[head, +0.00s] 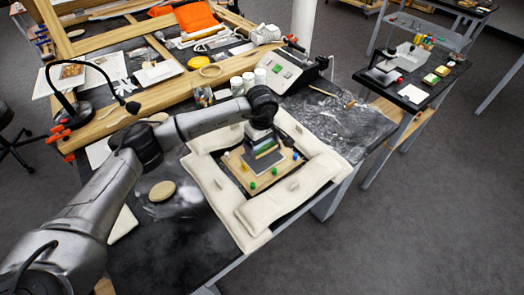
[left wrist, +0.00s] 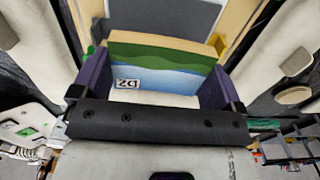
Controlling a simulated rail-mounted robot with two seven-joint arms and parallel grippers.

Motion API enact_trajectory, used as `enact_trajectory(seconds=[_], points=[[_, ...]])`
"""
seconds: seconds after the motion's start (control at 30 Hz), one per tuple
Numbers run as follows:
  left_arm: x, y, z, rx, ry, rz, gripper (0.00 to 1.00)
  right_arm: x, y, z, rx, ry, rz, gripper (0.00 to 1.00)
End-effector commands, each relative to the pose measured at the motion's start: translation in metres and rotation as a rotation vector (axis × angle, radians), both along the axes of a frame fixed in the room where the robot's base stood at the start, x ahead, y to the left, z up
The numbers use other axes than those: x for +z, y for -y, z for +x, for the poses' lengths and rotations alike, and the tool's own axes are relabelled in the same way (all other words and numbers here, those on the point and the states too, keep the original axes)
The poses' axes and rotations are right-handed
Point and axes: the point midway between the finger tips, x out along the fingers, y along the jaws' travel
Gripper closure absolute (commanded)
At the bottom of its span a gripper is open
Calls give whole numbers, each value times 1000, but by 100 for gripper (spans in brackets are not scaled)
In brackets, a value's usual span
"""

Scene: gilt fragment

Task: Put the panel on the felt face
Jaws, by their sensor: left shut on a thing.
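The panel is a small board painted with green hills and blue below, with a light edge and a dark mark (left wrist: 165,68). It shows small in the head view (head: 266,148). My left gripper (left wrist: 155,88) is shut on the panel, with one purple finger at each side. In the head view, the left gripper (head: 262,140) is over the wooden board. A dark grey face, apparently the felt face (left wrist: 178,16), lies beyond the panel, and it also shows just below the panel in the head view (head: 264,164). I cannot tell whether the panel touches it. The right gripper is not in view.
The wooden board (head: 242,177) carries several coloured pegs. Cream padded cushions (head: 211,188) surround it on the dark table (head: 166,248). A round tan disc (head: 161,191) lies to the left. Jars (head: 237,86) and a grey-green device (head: 283,71) stand behind.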

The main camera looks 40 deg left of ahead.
Motion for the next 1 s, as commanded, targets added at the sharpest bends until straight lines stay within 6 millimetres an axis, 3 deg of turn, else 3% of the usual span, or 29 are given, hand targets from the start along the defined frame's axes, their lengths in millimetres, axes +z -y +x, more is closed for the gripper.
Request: enact_trajectory(seconds=[0.33, 0.77, 0.8, 1.0], points=[[-38, 1, 0, -1, -1, -1, 31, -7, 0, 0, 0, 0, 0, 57], [-44, 1, 0, 0, 0, 0, 31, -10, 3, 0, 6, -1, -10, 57], [-42, 1, 0, 0, 0, 0, 4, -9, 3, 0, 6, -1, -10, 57], [-42, 1, 0, 0, -1, 0, 0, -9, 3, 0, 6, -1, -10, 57]])
